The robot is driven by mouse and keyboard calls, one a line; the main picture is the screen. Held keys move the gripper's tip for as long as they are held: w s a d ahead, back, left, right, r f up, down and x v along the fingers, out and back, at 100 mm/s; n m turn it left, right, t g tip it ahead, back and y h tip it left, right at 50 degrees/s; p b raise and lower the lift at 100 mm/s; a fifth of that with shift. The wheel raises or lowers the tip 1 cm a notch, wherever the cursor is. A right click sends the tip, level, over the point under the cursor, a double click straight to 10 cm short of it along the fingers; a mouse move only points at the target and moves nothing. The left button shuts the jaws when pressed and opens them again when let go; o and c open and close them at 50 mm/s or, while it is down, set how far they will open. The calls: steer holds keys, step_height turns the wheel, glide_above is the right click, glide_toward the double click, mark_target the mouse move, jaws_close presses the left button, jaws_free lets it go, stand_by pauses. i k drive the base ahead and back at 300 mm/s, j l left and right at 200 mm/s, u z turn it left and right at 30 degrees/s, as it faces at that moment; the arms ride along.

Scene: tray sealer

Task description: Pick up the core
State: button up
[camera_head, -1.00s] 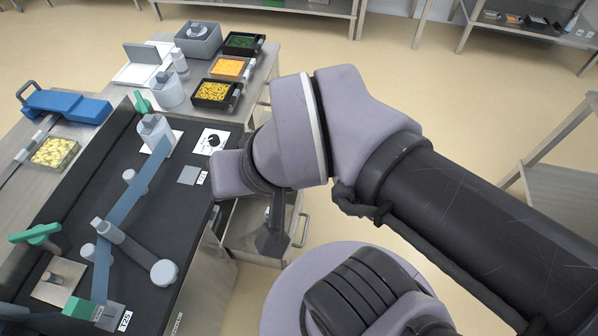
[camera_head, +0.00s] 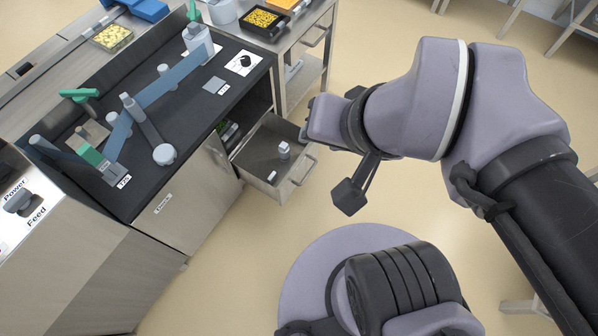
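A small pale grey-white upright piece (camera_head: 284,150), possibly the core, stands in the open steel drawer (camera_head: 262,188) below the black worktop; I cannot tell for sure what it is. My gripper (camera_head: 307,120) is at the left end of my lavender wrist, up and to the right of the drawer in the picture. It is mostly hidden behind the wrist, so its fingers do not show clearly. I see nothing held in it. A dark block on thin bars, part of my arm, hangs below the wrist.
The black worktop (camera_head: 215,112) carries a blue film strip (camera_head: 160,88) running over rollers. A small white tag-like piece (camera_head: 272,176) lies in the drawer. A cabinet with Power and Feed labels (camera_head: 30,215) stands at the left. Open floor (camera_head: 225,265) lies before the drawer.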

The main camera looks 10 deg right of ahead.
mark_target(283, 148)
steer(key=i+l+u, duration=0.2)
steer(key=i+l, duration=0.2)
steer(key=i, duration=0.25)
steer(key=i+l+u, duration=0.15)
steer(key=i+l, duration=0.4)
steer(key=i, duration=0.1)
